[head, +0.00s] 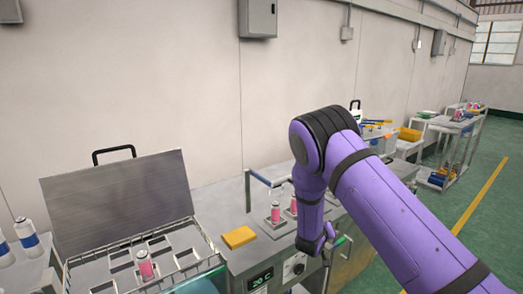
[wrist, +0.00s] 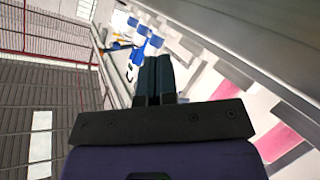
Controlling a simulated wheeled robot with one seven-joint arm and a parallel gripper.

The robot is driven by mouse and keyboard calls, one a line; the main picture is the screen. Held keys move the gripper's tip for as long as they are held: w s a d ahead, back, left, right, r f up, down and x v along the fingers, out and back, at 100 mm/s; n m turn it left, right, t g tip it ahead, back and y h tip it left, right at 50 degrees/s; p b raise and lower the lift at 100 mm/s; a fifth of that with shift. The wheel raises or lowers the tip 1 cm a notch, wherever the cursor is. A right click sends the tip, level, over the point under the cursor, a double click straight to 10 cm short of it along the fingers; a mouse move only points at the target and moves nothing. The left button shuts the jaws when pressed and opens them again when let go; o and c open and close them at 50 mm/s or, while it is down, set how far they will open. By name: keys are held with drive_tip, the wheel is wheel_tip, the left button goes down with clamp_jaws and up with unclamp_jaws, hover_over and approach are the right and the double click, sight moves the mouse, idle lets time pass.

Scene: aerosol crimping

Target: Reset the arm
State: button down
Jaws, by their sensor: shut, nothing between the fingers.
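My purple arm (head: 385,215) reaches in from the lower right of the head view and bends down at its elbow over the workbench. My gripper (wrist: 154,62) shows in the wrist view, its two dark fingers together with nothing between them. In the head view the arm's lower end is beside the bench front, and I cannot make out the fingers there. The wrist camera looks at a tilted scene of wall, roof and blurred pink-and-white shapes.
An open steel bath (head: 190,222) with a raised lid holds a pink can (head: 144,265). A yellow block (head: 239,237) lies on the bench. Another pink can (head: 276,213) stands close to my arm. White-and-blue cans (head: 27,233) stand far left. Green floor (head: 470,200) is open at right.

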drive_tip(key=s+r+m+g+y, duration=0.1)
drive_tip(key=s+r+y, duration=0.3)
drive_tip(key=r, duration=0.9)
drive_tip(key=s+r+m+g+y, duration=0.1)
drive_tip(key=s+r+y, duration=0.2)
drive_tip(key=r, duration=1)
drive_tip(key=s+d+r+n+g+y, duration=0.1)
drive_tip(key=s+r, duration=0.6)
drive_tip(key=s, duration=0.4)
drive_tip(key=s+d+r+g+y, duration=0.1)
drive_tip(key=s+d+r+y, duration=0.1)
drive_tip(key=s+r, duration=0.7)
drive_tip(key=s+d+g+h, duration=0.1)
drive_tip(key=s+d, duration=0.1)
drive_tip(key=s, duration=0.8)
drive_tip(key=s+d+f+g+h, duration=0.1)
drive_tip(key=s, duration=0.9)
drive_tip(key=shift+s+d+f, duration=0.2)
drive_tip(key=shift+s+d, duration=0.05)
drive_tip(key=shift+d, duration=0.15)
drive_tip(key=shift+w, duration=0.1)
